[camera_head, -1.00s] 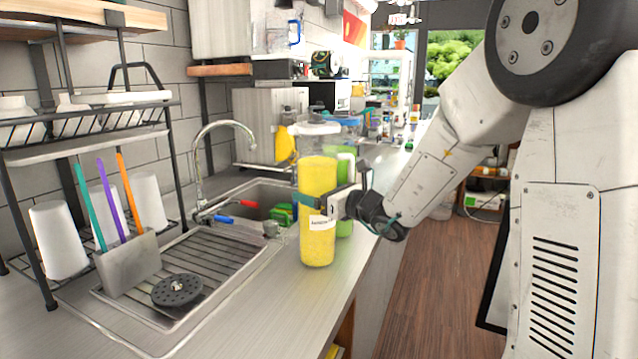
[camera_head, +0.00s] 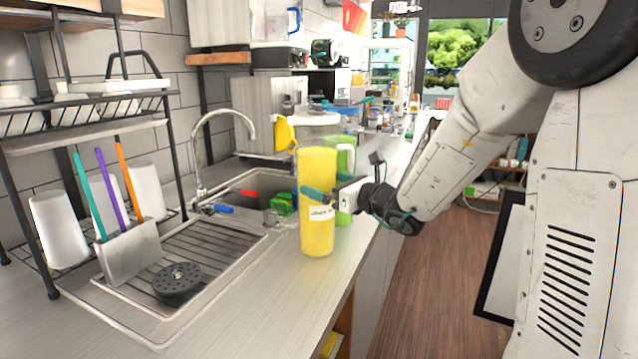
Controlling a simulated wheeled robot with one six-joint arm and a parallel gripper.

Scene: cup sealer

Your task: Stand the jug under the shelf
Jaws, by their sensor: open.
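A tall yellow jug (camera_head: 317,232) with a white label stands upright on the counter, right of the sink. A green jug (camera_head: 346,160) with a pale handle stands close behind it, partly hidden. My gripper (camera_head: 319,197) is open at the yellow jug, reaching in from the right. A wooden shelf (camera_head: 218,58) is on the back wall, and a black rack with a shelf (camera_head: 85,140) stands at the left. Which shelf the task means is unclear.
The sink (camera_head: 252,186) with its faucet lies left of the jugs. A grey holder (camera_head: 130,252) with coloured straws and a dark round strainer (camera_head: 177,279) are on the drainboard. The counter (camera_head: 262,300) in front of the yellow jug is clear.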

